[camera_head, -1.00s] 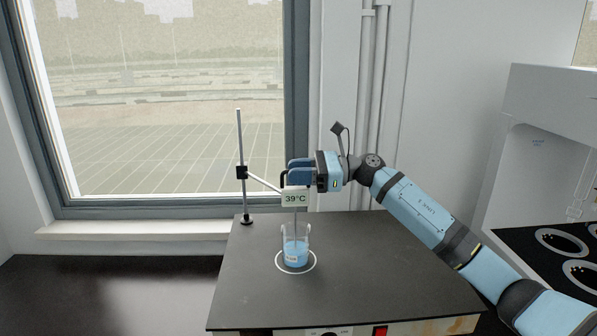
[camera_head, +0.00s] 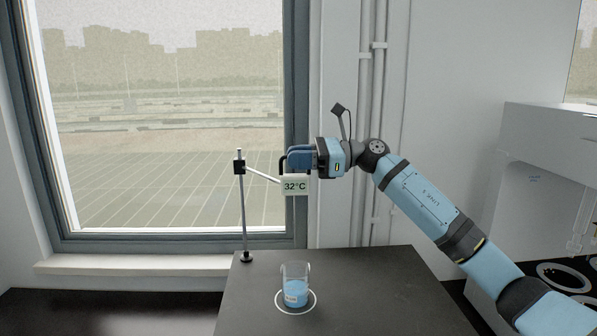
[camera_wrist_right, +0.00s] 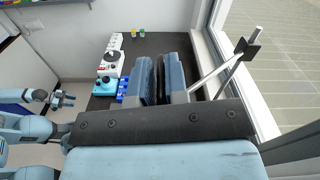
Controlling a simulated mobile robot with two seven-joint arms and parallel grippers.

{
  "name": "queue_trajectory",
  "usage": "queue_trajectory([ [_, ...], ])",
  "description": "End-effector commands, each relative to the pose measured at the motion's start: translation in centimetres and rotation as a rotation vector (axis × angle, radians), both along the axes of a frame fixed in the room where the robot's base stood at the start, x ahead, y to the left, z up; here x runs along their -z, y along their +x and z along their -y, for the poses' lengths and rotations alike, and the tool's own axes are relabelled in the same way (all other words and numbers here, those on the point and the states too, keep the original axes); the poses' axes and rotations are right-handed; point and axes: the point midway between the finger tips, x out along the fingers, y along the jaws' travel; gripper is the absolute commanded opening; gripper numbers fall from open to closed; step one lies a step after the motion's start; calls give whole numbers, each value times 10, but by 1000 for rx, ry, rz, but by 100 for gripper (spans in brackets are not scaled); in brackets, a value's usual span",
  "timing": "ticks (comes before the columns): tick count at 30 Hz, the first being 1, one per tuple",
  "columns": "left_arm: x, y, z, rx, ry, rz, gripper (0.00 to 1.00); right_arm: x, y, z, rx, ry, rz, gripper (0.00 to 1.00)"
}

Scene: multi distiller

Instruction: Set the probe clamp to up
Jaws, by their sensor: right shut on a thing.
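The probe clamp is a black block (camera_head: 239,167) near the top of a thin upright rod (camera_head: 243,215). A pale arm runs from it to a white display box (camera_head: 295,186) reading 32°C, high above a beaker of blue liquid (camera_head: 295,287). My right gripper (camera_head: 297,159) is shut at the black handle (camera_head: 283,164) by the display. In the right wrist view its blue fingers (camera_wrist_right: 160,80) have a dark piece between them, and the clamp (camera_wrist_right: 252,49) is at upper right. My left gripper (camera_wrist_right: 65,99) is open and empty at the left of that view.
White pipes (camera_head: 372,110) run up the wall behind my right arm. White equipment and blue racks (camera_wrist_right: 123,98) stand on a bench in the right wrist view.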

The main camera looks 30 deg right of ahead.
Motion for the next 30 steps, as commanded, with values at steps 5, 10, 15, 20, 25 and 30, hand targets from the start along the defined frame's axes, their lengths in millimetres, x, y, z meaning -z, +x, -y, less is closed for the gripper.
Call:
queue_trajectory([
  [5,-1,0,0,0,0,1,43,-9,0,3,8,6,14,0],
  [10,-2,0,0,0,-1,2,43,-10,0,4,9,7,17,28],
  [15,-4,1,0,-1,-2,6,43,-8,0,2,7,5,12,36],
  [20,-3,1,0,-1,-3,6,43,-6,0,3,5,4,10,36],
  [25,3,1,0,0,-2,6,43,-3,-7,17,8,3,9,36],
  [30,15,1,0,0,-1,5,43,-1,-23,51,9,2,9,36],
])
